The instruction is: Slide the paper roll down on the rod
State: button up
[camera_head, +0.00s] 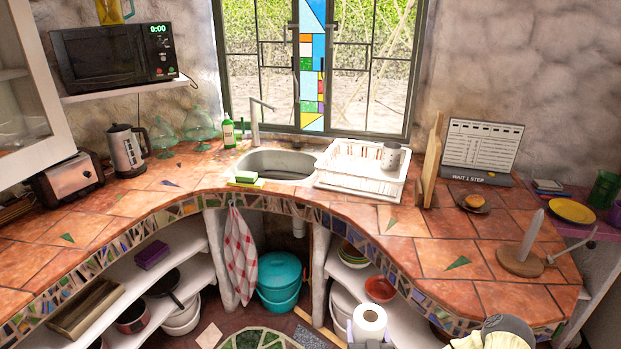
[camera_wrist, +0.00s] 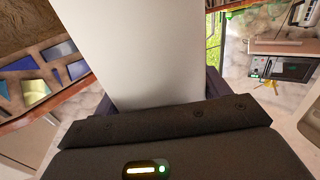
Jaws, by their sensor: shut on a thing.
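The white paper roll (camera_head: 369,322) is at the bottom of the head view, in front of the counter and low beside its edge. My gripper (camera_head: 371,341) is shut on the roll; its fingers are mostly hidden behind and below it. In the wrist view the roll (camera_wrist: 150,50) fills the upper middle, right in front of my gripper (camera_wrist: 160,105). The rod (camera_head: 531,236) stands on a round wooden base (camera_head: 520,262) on the right part of the counter, bare and apart from the roll. A thin side arm rises from the base.
The tiled counter (camera_head: 420,258) curves around, with its mosaic edge between the roll and the rod holder. A plate with a bun (camera_head: 474,202), a calendar stand (camera_head: 482,146) and upright boards (camera_head: 432,160) stand behind the rod. The dish rack (camera_head: 345,185) is further left. Counter space left of the rod is clear.

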jog(key=s+f, duration=0.4)
jog(key=f, duration=0.1)
jog(key=shift+s+f, duration=0.2)
dwell(0.4)
